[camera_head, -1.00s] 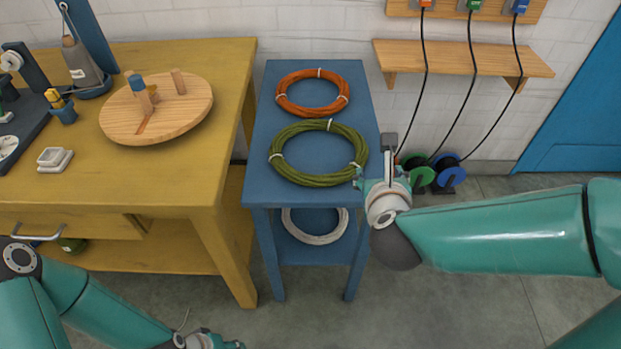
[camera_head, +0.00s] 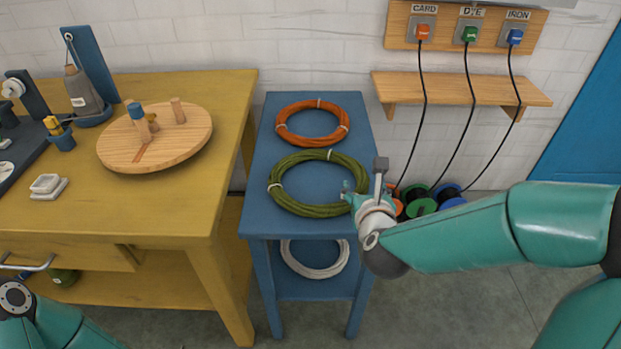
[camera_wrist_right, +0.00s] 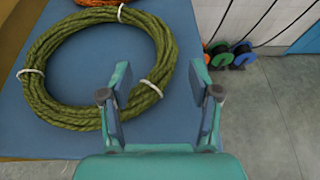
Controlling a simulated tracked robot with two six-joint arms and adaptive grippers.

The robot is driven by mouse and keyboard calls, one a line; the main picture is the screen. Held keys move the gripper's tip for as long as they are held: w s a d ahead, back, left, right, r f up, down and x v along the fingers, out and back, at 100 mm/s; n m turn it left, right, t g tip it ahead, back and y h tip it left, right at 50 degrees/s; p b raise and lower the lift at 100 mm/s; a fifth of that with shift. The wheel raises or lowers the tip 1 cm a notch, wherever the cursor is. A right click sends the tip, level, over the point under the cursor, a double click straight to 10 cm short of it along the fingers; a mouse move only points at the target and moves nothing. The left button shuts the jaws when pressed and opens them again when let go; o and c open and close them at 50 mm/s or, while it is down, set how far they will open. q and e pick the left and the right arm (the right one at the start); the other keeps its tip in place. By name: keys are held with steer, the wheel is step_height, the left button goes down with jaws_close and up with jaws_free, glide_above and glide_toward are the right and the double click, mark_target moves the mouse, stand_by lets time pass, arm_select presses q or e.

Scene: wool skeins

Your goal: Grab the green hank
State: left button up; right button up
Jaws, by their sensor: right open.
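The green hank (camera_head: 288,203) is a coiled ring with white ties. It lies flat on the top of the blue stand (camera_head: 259,150). My right gripper (camera_head: 356,193) is at the hank's right edge in the head view. My left gripper is out of view.
An orange hank (camera_head: 285,133) lies behind the green one, and a white hank (camera_head: 291,264) is on the lower shelf. A yellow table (camera_head: 180,205) stands to the left. Reels (camera_head: 421,205) and hanging black cables are to the right.

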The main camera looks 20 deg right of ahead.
mark_target(361, 176)
steer(key=shift+d+x, duration=0.1)
steer(key=shift+x, duration=1.6)
steer(key=shift+d+x, duration=0.15)
steer(key=shift+x, duration=1.5)
steer(key=shift+r, duration=0.15)
jaws_close()
steer(key=shift+r, duration=0.1)
